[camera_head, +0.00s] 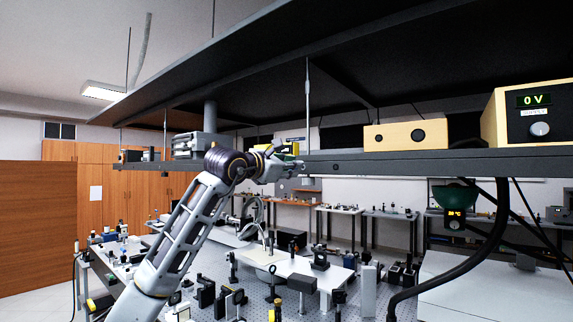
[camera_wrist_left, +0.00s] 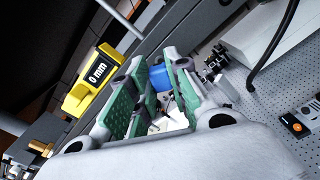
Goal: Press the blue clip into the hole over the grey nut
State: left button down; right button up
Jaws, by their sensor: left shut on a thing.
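The blue clip (camera_wrist_left: 159,77) shows in the left wrist view between the fingertips of my left gripper (camera_wrist_left: 157,65). The gripper, with green pads, is shut on the clip. In the head view my left gripper (camera_head: 297,166) is up at the front edge of the shelf, near its dark rail (camera_head: 375,167). The clip is too small or hidden to make out there. A small dark round spot (camera_head: 335,167) shows on the rail just right of the gripper. I cannot tell whether it is the hole, and I cannot make out the grey nut. My right gripper is not in view.
A yellow gauge reading 0 mm (camera_wrist_left: 91,80) is close to the gripper; it also shows in the head view (camera_head: 291,148). Wooden instrument boxes (camera_head: 408,134) stand on the shelf. The optical table (camera_wrist_left: 290,75) below carries many parts. A black cable (camera_head: 492,240) hangs at right.

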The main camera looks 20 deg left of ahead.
pick_arm(q)
jog(key=shift+w+d, duration=0.2)
jog(key=shift+w, duration=0.35)
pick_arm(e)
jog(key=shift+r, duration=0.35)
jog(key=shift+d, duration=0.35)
pick_arm(q)
jog(key=shift+w+d+p, duration=0.25)
jog(key=shift+w+p, duration=0.3)
jog(key=shift+w, duration=0.05)
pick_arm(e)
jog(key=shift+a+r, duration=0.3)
pick_arm(q)
jog(key=shift+w, duration=0.2)
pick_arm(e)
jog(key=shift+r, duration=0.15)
pick_arm(q)
jog(key=shift+w+d, duration=0.1)
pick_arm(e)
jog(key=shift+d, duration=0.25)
pick_arm(q)
jog(key=shift+w+d+p, duration=0.1)
jog(key=shift+w+p, duration=0.25)
jog(key=shift+p, duration=0.1)
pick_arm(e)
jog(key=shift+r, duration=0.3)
